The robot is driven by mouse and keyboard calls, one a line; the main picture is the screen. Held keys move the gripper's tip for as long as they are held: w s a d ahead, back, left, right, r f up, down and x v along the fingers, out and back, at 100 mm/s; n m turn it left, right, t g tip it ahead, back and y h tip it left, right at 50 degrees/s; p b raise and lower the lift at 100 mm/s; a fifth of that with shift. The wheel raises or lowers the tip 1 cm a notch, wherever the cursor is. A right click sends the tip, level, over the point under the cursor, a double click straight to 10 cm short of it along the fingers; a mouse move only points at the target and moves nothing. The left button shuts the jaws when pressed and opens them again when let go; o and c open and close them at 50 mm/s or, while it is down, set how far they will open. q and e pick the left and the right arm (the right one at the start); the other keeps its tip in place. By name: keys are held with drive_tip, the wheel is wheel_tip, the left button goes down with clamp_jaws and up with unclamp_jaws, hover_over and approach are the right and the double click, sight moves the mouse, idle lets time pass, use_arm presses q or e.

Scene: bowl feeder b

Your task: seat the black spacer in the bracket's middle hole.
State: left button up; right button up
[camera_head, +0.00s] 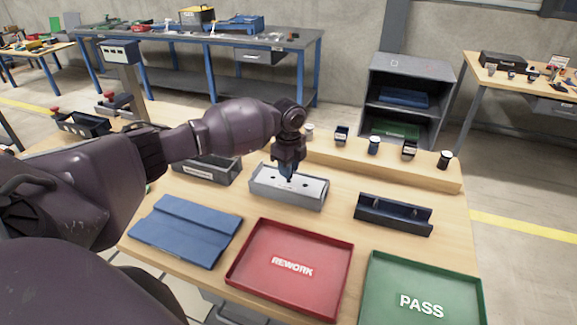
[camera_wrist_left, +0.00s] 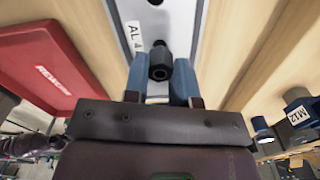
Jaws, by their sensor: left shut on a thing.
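The bracket (camera_head: 262,193) is a grey block with a pale top face, on the middle of the wooden table. Dark holes show on its top to either side of my gripper. My left gripper (camera_head: 289,177) points down over the bracket's middle, its blue fingers close to the top face. In the left wrist view the fingers (camera_wrist_left: 160,75) are shut on the black spacer (camera_wrist_left: 160,55), with the pale bracket face (camera_wrist_left: 182,15) and an "AL" label behind it. The middle hole is hidden, so I cannot tell whether the spacer is inside it. My right gripper is not in view.
A red REWORK tray (camera_head: 243,275) and a green PASS tray (camera_head: 390,305) lie in front. A blue plate (camera_head: 185,230) lies left, a dark blue holder (camera_head: 392,217) right. A grey bin (camera_head: 207,173) stands behind left. Small labelled containers line the raised back ledge (camera_head: 425,173).

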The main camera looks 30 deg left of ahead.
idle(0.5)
use_arm(q)
drive_tip(key=shift+f, duration=0.25)
drive_tip(key=shift+f, duration=0.4)
drive_tip(key=shift+f, duration=0.1)
drive_tip(key=shift+f, duration=0.1)
drive_tip(key=o, duration=1)
wheel_tip(320, 180, up, 11)
idle(0.3)
